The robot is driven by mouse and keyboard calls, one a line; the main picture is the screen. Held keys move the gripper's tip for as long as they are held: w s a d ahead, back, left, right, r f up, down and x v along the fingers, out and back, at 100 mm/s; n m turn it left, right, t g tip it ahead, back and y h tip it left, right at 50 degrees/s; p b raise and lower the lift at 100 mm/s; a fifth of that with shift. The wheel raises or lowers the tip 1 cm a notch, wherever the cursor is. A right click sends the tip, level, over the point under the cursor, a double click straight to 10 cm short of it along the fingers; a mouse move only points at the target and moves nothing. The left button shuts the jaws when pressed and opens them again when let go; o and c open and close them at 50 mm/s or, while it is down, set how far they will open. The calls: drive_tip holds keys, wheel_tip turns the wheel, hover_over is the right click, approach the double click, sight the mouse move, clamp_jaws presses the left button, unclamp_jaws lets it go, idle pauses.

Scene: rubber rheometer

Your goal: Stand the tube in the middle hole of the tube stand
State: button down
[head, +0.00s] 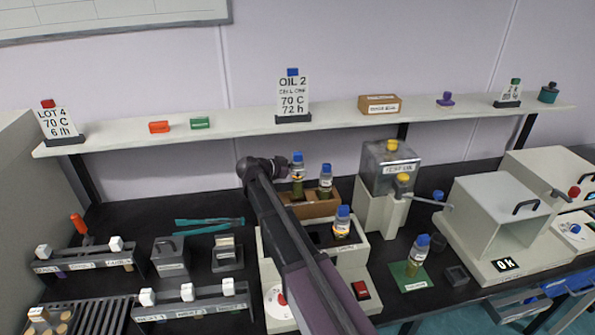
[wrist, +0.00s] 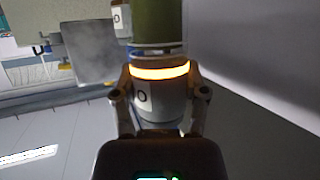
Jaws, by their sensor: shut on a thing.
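My gripper (head: 284,167) is shut on a blue-capped tube (head: 297,185) with dark green contents and an orange band. In the head view this tube is upright over the left part of a brown stand (head: 318,209). I cannot tell whether its lower end is in a hole or just above. In the wrist view, my gripper's fingers (wrist: 160,92) sit either side of the tube's pale labelled part, beside a glowing orange band, with its green part (wrist: 155,22) beyond. A second blue-capped tube (head: 325,184) stands at the stand's right. The middle hole cannot be made out.
A blue-capped tube (head: 342,224) stands in the pale block unit (head: 350,257) in front of the stand. Another tube (head: 418,250) stands on a green mat (head: 408,284). The test-oil box (head: 385,168) is close on the right. A shelf (head: 240,128) runs behind.

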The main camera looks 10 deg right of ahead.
sight(297, 183)
drive_tip(key=shift+f, duration=0.15)
drive_tip(key=shift+f+b, duration=2.65)
drive_tip(key=shift+b, duration=0.15)
drive_tip(key=shift+c, duration=0.2)
unclamp_jaws()
drive_tip(key=shift+r, duration=0.1)
drive_tip(key=shift+r+p, duration=2.95)
drive_tip(key=shift+p, duration=0.1)
drive_tip(key=shift+r, duration=0.1)
